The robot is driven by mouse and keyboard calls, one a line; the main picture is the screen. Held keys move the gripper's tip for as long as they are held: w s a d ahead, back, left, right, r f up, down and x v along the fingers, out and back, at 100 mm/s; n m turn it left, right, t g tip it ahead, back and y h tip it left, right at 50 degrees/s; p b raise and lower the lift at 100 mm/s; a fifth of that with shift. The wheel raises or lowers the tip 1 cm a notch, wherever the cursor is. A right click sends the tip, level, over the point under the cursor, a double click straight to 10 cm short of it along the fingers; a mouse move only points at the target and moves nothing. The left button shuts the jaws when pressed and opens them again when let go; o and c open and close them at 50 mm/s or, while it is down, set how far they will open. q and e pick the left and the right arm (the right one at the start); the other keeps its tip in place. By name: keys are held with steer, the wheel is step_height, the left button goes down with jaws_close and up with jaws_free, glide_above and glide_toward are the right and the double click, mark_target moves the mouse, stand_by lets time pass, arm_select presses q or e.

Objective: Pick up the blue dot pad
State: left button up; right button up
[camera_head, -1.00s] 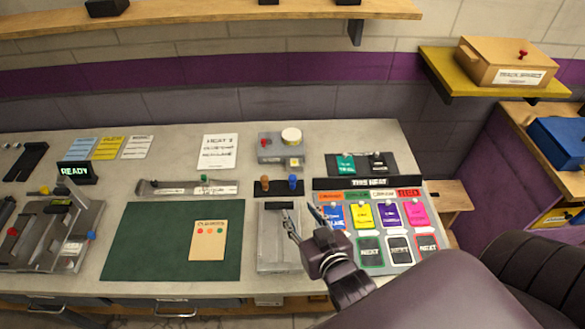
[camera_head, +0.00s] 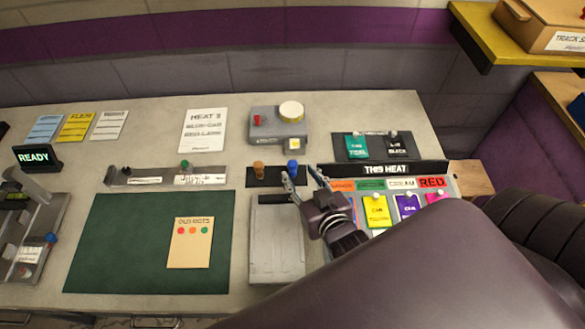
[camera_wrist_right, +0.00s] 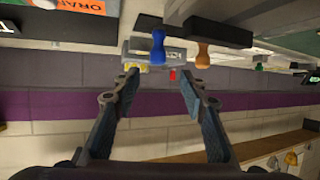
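The blue dot pad (camera_head: 293,168) stands upright on a black strip, with an orange-brown one (camera_head: 259,170) to its left. My right gripper (camera_head: 303,178) is open and empty, with its fingers close to the blue pad in the head view. In the right wrist view, the blue pad (camera_wrist_right: 158,45) appears just beyond the open fingertips (camera_wrist_right: 158,76), in line with the gap between them. No contact shows. My left gripper is not in view.
A grey box with a white dial (camera_head: 265,130) stands behind the pads. A grey tray (camera_head: 277,255) lies in front. A board with coloured cards (camera_head: 376,212) is to the right, partly hidden by my arm. The green mat (camera_head: 120,245) is left.

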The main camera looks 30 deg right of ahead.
mark_target(294, 165)
steer(key=shift+x, duration=0.9)
steer(key=shift+p+x, duration=0.65)
steer(key=shift+x, duration=0.3)
steer(key=p+x, duration=0.1)
steer(key=x, duration=0.3)
steer(key=shift+d+f, duration=0.15)
steer(key=shift+f, duration=0.1)
jaws_close()
